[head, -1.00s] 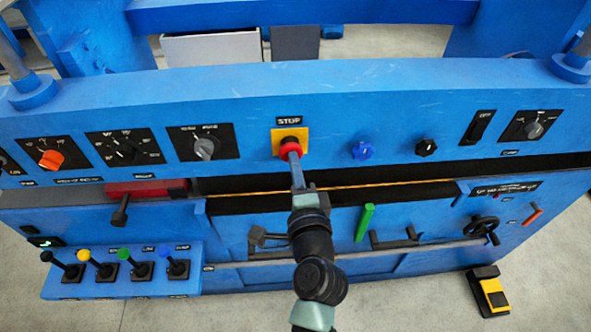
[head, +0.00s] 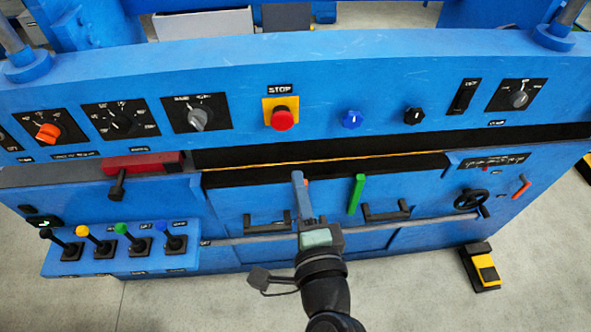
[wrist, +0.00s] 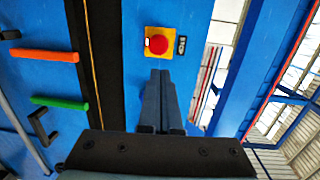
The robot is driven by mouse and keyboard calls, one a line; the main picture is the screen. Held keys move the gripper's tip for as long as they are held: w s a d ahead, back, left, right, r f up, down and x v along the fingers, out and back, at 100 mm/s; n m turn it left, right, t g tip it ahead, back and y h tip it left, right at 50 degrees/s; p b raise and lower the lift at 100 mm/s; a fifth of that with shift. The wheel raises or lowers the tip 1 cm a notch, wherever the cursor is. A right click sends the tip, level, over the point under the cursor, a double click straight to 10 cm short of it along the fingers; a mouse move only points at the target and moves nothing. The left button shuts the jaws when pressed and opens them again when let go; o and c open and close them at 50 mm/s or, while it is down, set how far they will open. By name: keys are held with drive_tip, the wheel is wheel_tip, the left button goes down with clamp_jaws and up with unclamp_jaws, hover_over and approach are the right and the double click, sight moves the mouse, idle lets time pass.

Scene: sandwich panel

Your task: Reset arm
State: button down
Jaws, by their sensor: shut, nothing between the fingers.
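My gripper (head: 299,184) is shut and empty in the head view. It points up in front of the blue panel, over the dark slot and below the red stop button (head: 282,118) on its yellow plate. The gripper's fingers (wrist: 160,95) also show in the wrist view, closed together, with the stop button (wrist: 158,44) beyond their tips. The fingers stand apart from the button in the head view. My arm comes up from the bottom of the head view and hides part of the lower panel.
A green handle (head: 356,194) stands just right of my gripper, and an orange bar (wrist: 45,55) shows in the wrist view. Several coloured joysticks (head: 122,229) are at lower left. A handwheel (head: 471,200) and a yellow-black pedal (head: 484,268) are at right. Floor in front is clear.

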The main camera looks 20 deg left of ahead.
idle(0.6)
drive_tip(key=w+d+r+n+t+h+p, duration=0.1)
drive_tip(key=w+d+r+n+t, duration=0.15)
drive_tip(key=r, duration=0.75)
drive_tip(key=w+d+r+n+t+h+p, duration=0.1)
drive_tip(key=d+r+n+t+p, duration=0.15)
drive_tip(key=r, duration=0.75)
drive_tip(key=w+d+r+n+t+h+p, duration=0.15)
drive_tip(key=r+n, duration=0.25)
drive_tip(key=r, duration=0.6)
drive_tip(key=s+d+r+t+h, duration=0.2)
drive_tip(key=s+r, duration=0.1)
drive_tip(key=r, duration=0.4)
drive_tip(key=s+d+r+n+t+h+p, duration=0.1)
drive_tip(key=s+d+r+t+h, duration=0.1)
drive_tip(key=r, duration=0.6)
drive_tip(key=s+d+r+n+t+h, duration=0.1)
drive_tip(key=s+d+r+t+h, duration=0.1)
drive_tip(key=r, duration=0.6)
drive_tip(key=shift+s+d+t+p, duration=0.15)
drive_tip(key=shift+s+t+p, duration=0.2)
drive_tip(key=shift+s, duration=0.5)
